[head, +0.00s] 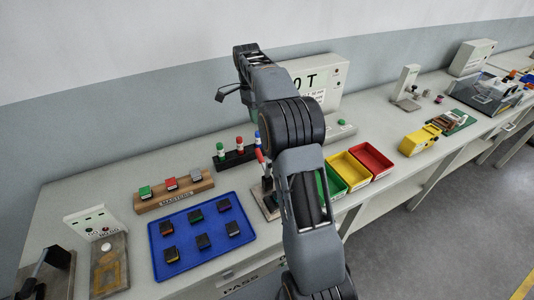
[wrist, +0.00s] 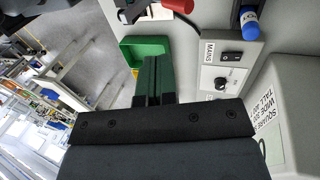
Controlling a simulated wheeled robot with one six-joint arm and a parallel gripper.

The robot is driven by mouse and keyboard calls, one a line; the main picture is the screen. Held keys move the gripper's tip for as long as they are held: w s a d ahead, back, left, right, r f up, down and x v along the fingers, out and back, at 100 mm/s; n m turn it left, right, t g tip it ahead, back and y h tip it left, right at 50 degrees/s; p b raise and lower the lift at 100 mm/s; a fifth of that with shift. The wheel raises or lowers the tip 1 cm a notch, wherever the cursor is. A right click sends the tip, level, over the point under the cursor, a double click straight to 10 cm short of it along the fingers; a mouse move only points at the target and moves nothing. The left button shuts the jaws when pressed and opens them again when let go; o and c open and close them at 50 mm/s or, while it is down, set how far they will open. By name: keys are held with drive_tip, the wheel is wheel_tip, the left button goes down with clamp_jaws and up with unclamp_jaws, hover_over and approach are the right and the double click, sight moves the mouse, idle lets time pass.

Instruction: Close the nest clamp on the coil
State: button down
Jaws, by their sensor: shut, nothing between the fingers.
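The handle stands about upright. The red grip (wrist: 178,5) also shows at the top edge of the wrist view. My arm covers part of the clamp, and I cannot make out the coil in its nest. My gripper (wrist: 152,62) is shut and empty, its dark green fingers together in the wrist view. It is apart from the clamp, with a green bin (wrist: 130,45) behind the fingertips.
A grey box with a mains switch (wrist: 232,58) and knob lies right of my fingers. Green, yellow (head: 349,170) and red (head: 371,160) bins stand right of my arm. A blue tray (head: 190,218) with several dark blocks and a rack of coloured-cap pieces (head: 238,158) stand left.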

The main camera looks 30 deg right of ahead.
drive_tip(key=shift+f, duration=0.1)
hover_over(262, 159)
drive_tip(key=f, duration=0.9)
drive_tip(key=shift+w+d, duration=0.15)
drive_tip(key=shift+w, duration=0.25)
drive_tip(key=shift+s+f+p, duration=0.2)
drive_tip(key=shift+s+f, duration=0.05)
drive_tip(key=shift+s, duration=0.75)
drive_tip(key=shift+s+f+p, duration=0.15)
drive_tip(key=shift+s+f, duration=0.1)
drive_tip(key=shift+s, duration=0.75)
drive_tip(key=shift+b, duration=0.35)
